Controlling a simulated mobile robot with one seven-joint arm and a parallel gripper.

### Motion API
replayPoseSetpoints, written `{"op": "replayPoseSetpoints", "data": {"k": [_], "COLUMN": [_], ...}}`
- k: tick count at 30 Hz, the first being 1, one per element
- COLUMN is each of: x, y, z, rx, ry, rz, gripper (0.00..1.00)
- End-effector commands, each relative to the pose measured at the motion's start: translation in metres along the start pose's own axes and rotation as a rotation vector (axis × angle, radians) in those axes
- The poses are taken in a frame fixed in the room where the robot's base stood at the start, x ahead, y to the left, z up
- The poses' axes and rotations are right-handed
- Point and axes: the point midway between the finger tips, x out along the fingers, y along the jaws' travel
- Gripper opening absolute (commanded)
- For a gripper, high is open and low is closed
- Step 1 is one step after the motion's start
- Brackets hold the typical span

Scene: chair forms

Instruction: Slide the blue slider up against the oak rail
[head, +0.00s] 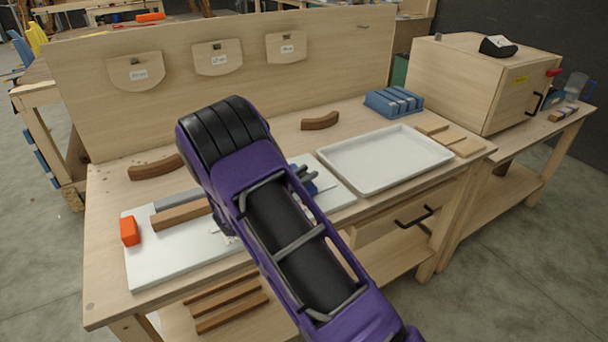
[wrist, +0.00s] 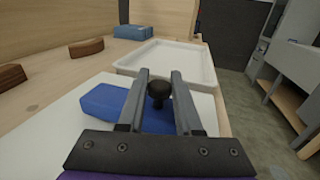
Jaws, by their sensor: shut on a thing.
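The blue slider (wrist: 105,101) lies on the white board (wrist: 60,140) in the wrist view, with a black knob (wrist: 158,88) standing up from it. My gripper (wrist: 159,76) has its two fingers on either side of that knob and is shut on it. In the head view my arm hides most of the slider (head: 309,186); only small blue parts show at the arm's right edge. A brown wooden bar, seemingly the oak rail (head: 182,214), lies on the board left of my arm, its right end hidden. Contact between slider and rail cannot be seen.
A grey strip (head: 176,199) lies behind the bar and an orange block (head: 130,231) sits at the board's left. A white tray (head: 385,158), a blue ribbed block (head: 394,102) and curved brown pieces (head: 320,121) are on the bench. A wooden cabinet (head: 467,82) stands right.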

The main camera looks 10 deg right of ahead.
Motion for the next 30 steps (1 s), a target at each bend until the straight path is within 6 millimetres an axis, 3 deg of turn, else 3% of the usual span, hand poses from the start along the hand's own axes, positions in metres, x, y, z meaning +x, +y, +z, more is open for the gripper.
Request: {"op": "replayPoseSetpoints", "data": {"k": [17, 20, 30], "x": [-0.006, -0.024, -0.114], "y": [0.002, 0.008, 0.032], "z": [0.0, -0.001, -0.001], "rx": [0.001, 0.002, 0.002], "ry": [0.001, 0.0, 0.0], "rz": [0.002, 0.006, 0.006], "gripper": [0.0, 0.0, 0.0]}}
